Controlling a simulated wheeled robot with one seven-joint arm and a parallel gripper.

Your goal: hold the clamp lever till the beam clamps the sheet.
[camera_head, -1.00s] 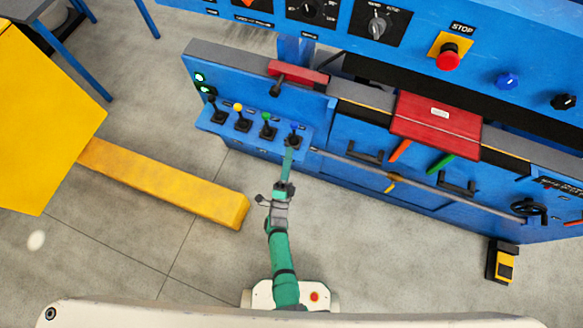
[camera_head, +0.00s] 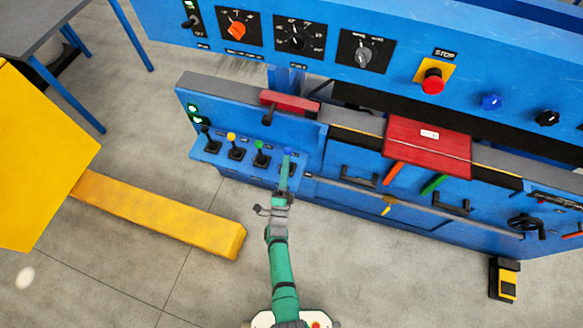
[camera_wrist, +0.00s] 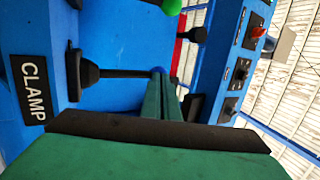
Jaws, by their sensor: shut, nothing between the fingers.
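The clamp lever is the rightmost in a row of levers on the blue machine's front. Its blue knob (camera_head: 288,151) shows just past the tip of my gripper (camera_head: 286,165). In the wrist view, the lever's black rod (camera_wrist: 120,73) runs from a black boot beside a CLAMP label (camera_wrist: 34,90) to the blue knob (camera_wrist: 158,70). The green fingers of my gripper (camera_wrist: 168,98) are shut and empty, with their tips at the knob. I cannot tell whether they touch it. I cannot make out the sheet or the beam's position.
Black, yellow and green-knobbed levers (camera_head: 260,150) stand close left of the clamp lever. A control panel with a red STOP button (camera_head: 432,82) overhangs behind. A yellow bar (camera_head: 160,215) lies to the left. A foot pedal (camera_head: 504,278) stands on the floor at right.

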